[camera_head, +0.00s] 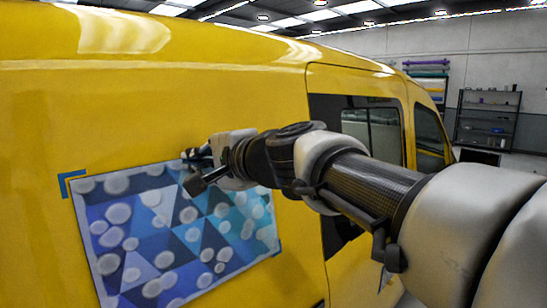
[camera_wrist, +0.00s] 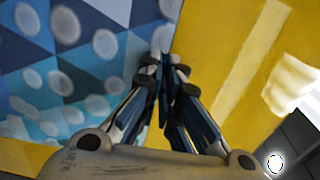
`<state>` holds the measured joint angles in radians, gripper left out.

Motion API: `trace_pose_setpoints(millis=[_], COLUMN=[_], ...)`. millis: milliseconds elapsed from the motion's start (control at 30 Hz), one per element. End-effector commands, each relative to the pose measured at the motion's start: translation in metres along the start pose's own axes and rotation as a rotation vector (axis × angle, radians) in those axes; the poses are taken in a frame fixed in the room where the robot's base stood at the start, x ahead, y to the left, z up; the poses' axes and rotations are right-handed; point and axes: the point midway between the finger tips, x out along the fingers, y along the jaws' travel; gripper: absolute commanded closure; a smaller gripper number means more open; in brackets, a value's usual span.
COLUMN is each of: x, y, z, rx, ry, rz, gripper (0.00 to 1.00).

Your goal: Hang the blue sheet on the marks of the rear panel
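The blue sheet (camera_head: 170,235), patterned with triangles and pale dots, is spread against the yellow rear panel (camera_head: 35,225). It looks slightly tilted. A blue corner mark (camera_head: 66,182) shows just outside its upper left corner. Part of another blue mark (camera_head: 278,249) shows by its lower right corner. My gripper (camera_head: 188,158) is at the sheet's top edge. In the wrist view the fingers (camera_wrist: 162,65) come together at the edge of the sheet (camera_wrist: 85,60) and look shut on it. The fingers and arm hide part of the top edge and the upper right corner.
The yellow van has a dark side window (camera_head: 372,130) right of the sheet, partly behind my arm. A shelf rack (camera_head: 487,120) stands far back at the right. Bare yellow panel lies left of and above the sheet.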

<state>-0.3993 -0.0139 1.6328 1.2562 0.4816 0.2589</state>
Motion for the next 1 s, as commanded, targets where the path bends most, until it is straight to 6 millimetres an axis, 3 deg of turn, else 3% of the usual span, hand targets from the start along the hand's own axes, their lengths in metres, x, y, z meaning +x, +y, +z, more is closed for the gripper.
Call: trace_pose_setpoints(millis=[267,300,633,1000], x=[0.0004,0.0004,0.0002,-0.0045], y=[0.0003,0.0004,0.0002,-0.0005], z=[0.0000,0.0000,0.0000,-0.0002], rx=[0.000,0.000,0.000,0.000], ry=[0.000,0.000,0.000,0.001], rz=[0.000,0.001,0.000,-0.001], gripper=[1.00,0.93,0.72,0.72])
